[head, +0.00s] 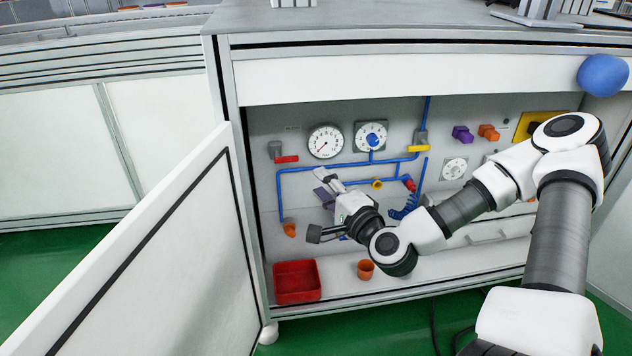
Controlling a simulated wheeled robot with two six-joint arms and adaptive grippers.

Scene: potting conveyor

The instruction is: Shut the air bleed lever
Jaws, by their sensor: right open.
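Several small valves with coloured handles sit on blue pipes inside an open cabinet. A red lever (287,159) lies level under a grey valve body at the left. A yellow lever (419,148) lies level at the upper right of the piping. A small yellow handle (377,183) and a red handle (409,184) are lower down. No label shows which one is the air bleed lever. My right gripper (318,208) is open and empty in front of the lower pipes, below the red lever and apart from it. It hides part of the panel. My left gripper is out of view.
Two round gauges (325,141) (371,136) are on the back panel. A red bin (297,282) and an orange pot (365,269) stand on the cabinet floor. The open white door (150,260) bounds the left. A counter edge (420,40) runs above.

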